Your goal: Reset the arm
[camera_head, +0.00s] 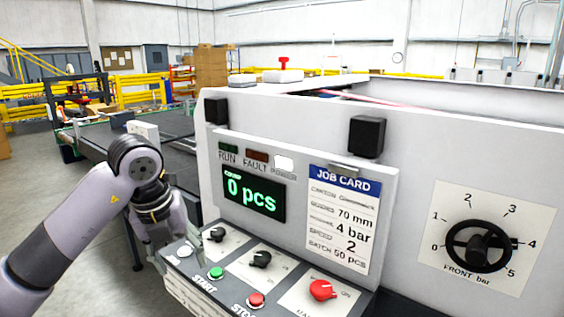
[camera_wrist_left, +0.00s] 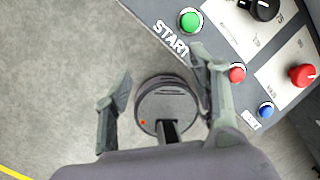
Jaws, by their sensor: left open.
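My left arm comes in from the left in the head view. Its gripper (camera_head: 163,240) hangs at the left end of the sloped control panel (camera_head: 232,262), with its tips partly hard to make out. In the left wrist view the two fingers of the gripper (camera_wrist_left: 160,72) are spread apart with nothing held between them. The green START button (camera_wrist_left: 190,20) lies beyond the fingers there, and the red button (camera_wrist_left: 237,73) shows beside the right finger. My right gripper is in neither view.
The panel also carries black knobs (camera_head: 259,259) and a red rotary switch (camera_head: 321,290). Above it are a display reading 0 pcs (camera_head: 252,195) and a job card (camera_head: 342,218). A black handwheel (camera_head: 478,246) sits at right. Open floor (camera_head: 95,260) lies at left.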

